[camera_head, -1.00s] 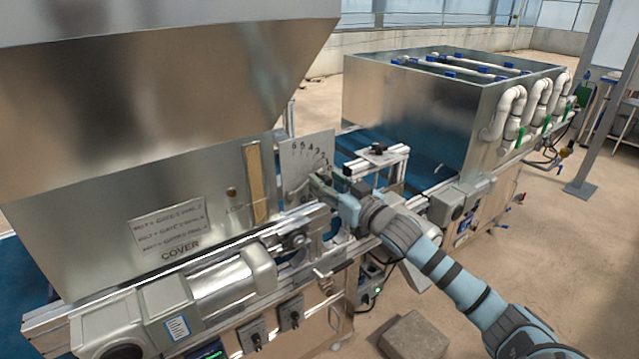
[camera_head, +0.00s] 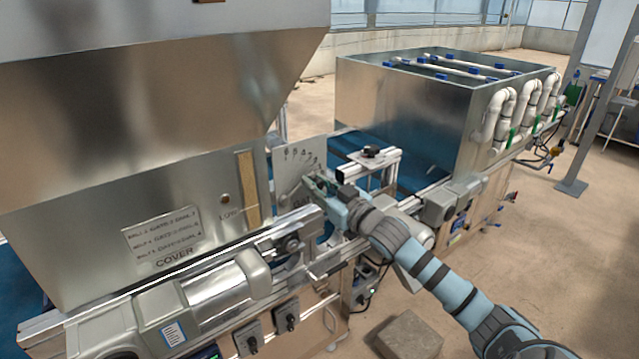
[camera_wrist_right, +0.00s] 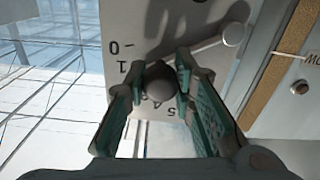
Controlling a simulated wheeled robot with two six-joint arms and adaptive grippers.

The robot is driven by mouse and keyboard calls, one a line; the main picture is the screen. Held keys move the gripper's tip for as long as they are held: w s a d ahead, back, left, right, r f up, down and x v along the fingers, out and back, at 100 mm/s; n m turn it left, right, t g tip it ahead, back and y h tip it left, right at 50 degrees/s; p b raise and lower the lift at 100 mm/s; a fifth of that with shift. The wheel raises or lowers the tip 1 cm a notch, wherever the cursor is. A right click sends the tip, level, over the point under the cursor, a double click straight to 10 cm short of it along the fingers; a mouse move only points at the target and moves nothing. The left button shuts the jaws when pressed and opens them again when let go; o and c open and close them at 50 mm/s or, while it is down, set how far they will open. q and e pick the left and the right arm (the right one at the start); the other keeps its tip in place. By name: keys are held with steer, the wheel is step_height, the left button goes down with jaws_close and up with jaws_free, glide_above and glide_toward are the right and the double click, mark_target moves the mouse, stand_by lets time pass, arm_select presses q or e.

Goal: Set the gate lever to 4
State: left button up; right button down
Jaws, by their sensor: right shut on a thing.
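The gate scale plate (camera_head: 290,160) is a grey metal sheet with numbers, standing beside the hopper; it also fills the middle of the right wrist view (camera_wrist_right: 122,25). My right gripper (camera_head: 318,182) is at the plate's right part. In the right wrist view its fingers (camera_wrist_right: 160,66) are shut on the dark round knob of the gate lever (camera_wrist_right: 160,86), one finger on each side. A silver rod runs from behind the knob toward the upper right. The 0, 1, 4 and 5 marks show around the knob; the exact lever setting is hidden. My left gripper is not in view.
The big metal hopper (camera_head: 130,120) bears a printed placard (camera_head: 163,236) with gate and dial lines. A motor (camera_head: 215,290) lies along the front rail. A metal box with white pipes (camera_head: 405,105) stands behind right. A grey block (camera_head: 408,335) is on the floor.

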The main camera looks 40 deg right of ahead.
steer(key=r+n+p, duration=0.1)
steer(key=a+n+p, duration=0.1)
steer(key=shift+r+n+p, duration=0.3)
steer(key=shift+r+n, duration=0.1)
steer(key=shift+a+r+n+p, duration=0.35)
steer(key=shift+a+n+p, duration=0.4)
steer(key=shift+n, duration=0.45)
steer(key=c, duration=1.3)
jaws_free()
steer(key=shift+c, duration=0.2)
steer(key=shift+s, duration=0.15)
steer(key=s, duration=1.1)
steer(key=shift+s+a, duration=0.2)
steer(key=shift+s, duration=0.1)
